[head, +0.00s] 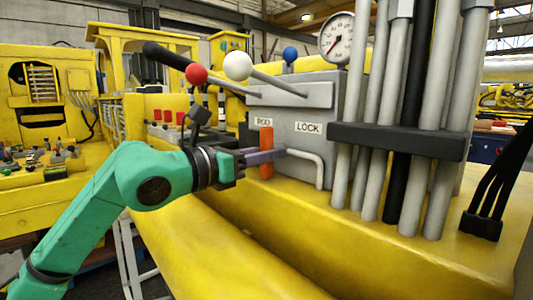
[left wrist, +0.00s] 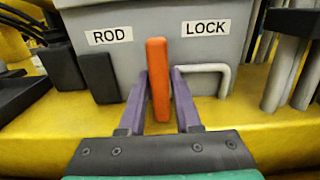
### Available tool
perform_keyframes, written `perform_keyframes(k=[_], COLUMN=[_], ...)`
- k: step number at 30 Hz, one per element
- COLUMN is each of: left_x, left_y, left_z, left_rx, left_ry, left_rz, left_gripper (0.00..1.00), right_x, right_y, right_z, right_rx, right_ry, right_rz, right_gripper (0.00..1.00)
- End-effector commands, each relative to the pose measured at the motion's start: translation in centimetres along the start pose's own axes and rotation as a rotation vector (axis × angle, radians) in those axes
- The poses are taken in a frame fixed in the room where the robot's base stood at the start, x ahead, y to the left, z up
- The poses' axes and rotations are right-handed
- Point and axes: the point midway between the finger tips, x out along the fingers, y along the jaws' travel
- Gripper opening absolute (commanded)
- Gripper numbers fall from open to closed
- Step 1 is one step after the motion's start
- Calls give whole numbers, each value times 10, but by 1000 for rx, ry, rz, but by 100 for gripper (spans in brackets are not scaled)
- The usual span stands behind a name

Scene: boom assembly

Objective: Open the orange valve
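The orange valve (head: 267,152) is an upright bar on the front of the grey valve box (head: 330,140), below the ROD and LOCK labels. In the left wrist view the valve (left wrist: 158,80) stands vertical between the two purple fingers. My left gripper (head: 264,156) reaches it from the left. In the left wrist view the gripper (left wrist: 160,88) is open, with one finger on each side of the valve. The left finger looks very close to the valve, and a gap shows at the right finger; I cannot tell whether either touches. My right gripper is not in view.
A grey bent handle (head: 318,168) sits just right of the valve. Levers with a red knob (head: 196,74) and a white knob (head: 238,66) stick out above my gripper. Grey vertical pipes (head: 390,120) stand at the right. A yellow beam (head: 240,245) lies below.

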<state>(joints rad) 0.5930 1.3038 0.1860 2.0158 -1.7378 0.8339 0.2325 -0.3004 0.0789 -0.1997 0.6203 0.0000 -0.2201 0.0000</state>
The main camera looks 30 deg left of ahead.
Motion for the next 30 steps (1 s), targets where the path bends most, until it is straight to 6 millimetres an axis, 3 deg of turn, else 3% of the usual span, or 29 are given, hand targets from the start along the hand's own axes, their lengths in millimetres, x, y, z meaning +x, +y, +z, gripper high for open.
perform_keyframes(k=[1, 2, 14, 21, 30], left_x=[0, 0, -5, -44, -106], left_y=[0, 0, 1, 1, 0], left_z=[-1, -1, -4, -9, -6], left_rx=[-1, -1, 1, 2, 2], left_ry=[3, 3, 0, -2, -2], left_rz=[0, 0, 2, 2, 2], left_gripper=[47, 55, 55, 55, 55], right_x=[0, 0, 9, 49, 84], right_y=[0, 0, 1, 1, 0], right_z=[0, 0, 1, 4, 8], right_rx=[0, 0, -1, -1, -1], right_ry=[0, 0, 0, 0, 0], right_rz=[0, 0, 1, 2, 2], right_gripper=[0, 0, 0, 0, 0])
